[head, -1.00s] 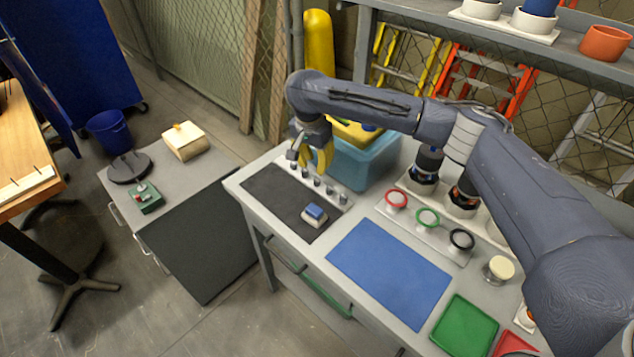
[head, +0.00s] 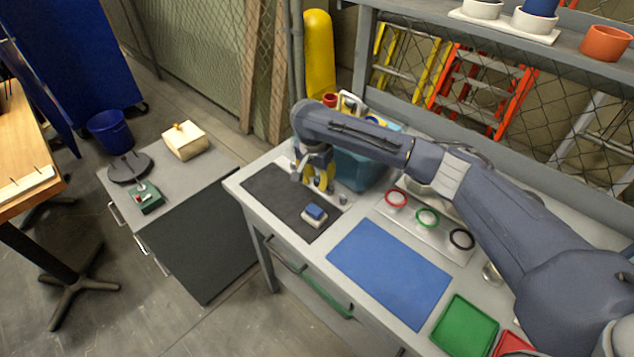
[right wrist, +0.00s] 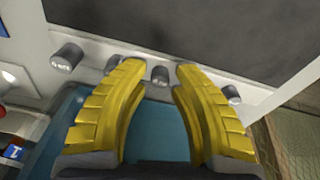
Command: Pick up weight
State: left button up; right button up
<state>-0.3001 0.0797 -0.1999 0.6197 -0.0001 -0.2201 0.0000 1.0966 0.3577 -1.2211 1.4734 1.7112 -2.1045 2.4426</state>
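The weights are small grey metal cylinders in a row on a pale strip along the back edge of the dark mat (head: 268,200). In the head view one weight (head: 342,199) shows just right of my right gripper (head: 321,188), which hides others. In the right wrist view the yellow fingers (right wrist: 158,68) are open, and one weight (right wrist: 160,75) shows in the gap between their tips. I cannot tell whether they touch it. Another weight (right wrist: 67,57) lies to the left, and one (right wrist: 231,93) to the right of the fingers. My left gripper is not in view.
A blue-and-white block (head: 314,215) sits on the dark mat. A blue bin (head: 358,172) with items stands close behind the gripper. Red, green and black rings (head: 428,218) stand to the right. The blue mat (head: 388,273) is clear.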

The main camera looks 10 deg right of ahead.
jog(key=shift+f, duration=0.2)
grip_shut()
dwell(0.4)
